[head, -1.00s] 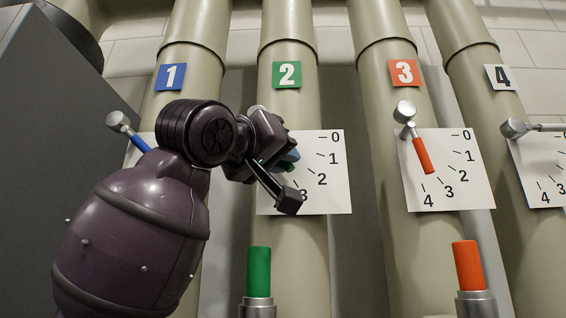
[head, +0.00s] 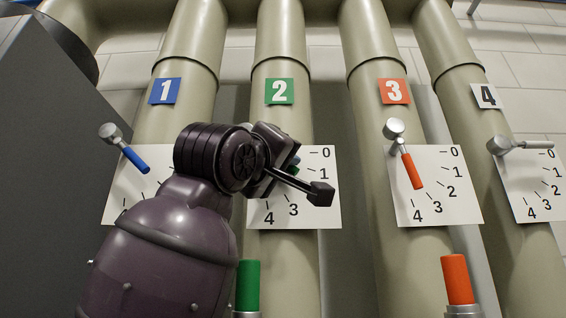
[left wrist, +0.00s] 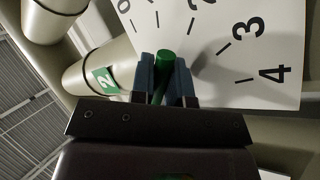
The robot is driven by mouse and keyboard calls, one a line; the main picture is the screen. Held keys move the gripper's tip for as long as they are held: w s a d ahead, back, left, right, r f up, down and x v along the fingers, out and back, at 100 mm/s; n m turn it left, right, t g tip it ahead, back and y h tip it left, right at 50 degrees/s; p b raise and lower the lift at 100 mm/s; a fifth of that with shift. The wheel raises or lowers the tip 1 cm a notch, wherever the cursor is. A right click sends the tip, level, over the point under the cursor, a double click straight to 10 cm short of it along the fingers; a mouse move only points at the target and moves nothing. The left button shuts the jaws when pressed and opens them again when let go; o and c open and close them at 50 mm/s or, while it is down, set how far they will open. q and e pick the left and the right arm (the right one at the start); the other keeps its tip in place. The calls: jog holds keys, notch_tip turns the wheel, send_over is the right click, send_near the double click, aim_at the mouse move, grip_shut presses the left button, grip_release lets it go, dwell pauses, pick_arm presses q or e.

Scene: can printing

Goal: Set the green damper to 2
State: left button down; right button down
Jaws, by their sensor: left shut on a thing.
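My left gripper (head: 293,168) is in front of the white dial plate (head: 322,212) on the pipe with the green 2 label (head: 280,91). It is shut on the green damper handle, and only a sliver of green shows there in the head view. In the left wrist view the green handle (left wrist: 165,62) sits between the two blue-grey fingers of the gripper (left wrist: 166,82). In that view its end lies before the low-number side of the dial (left wrist: 285,45). In the head view 0, 1, 3 and 4 show and my gripper hides the 2. The exact setting cannot be told.
The blue damper handle (head: 133,159) is close on the left. The orange damper handle (head: 411,171) and a grey one (head: 537,145) are on the right. A green-topped cylinder (head: 248,284) and an orange-topped cylinder (head: 457,279) stand below. A dark cabinet (head: 60,170) is at far left.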

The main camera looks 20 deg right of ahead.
jog(key=shift+w, duration=0.1)
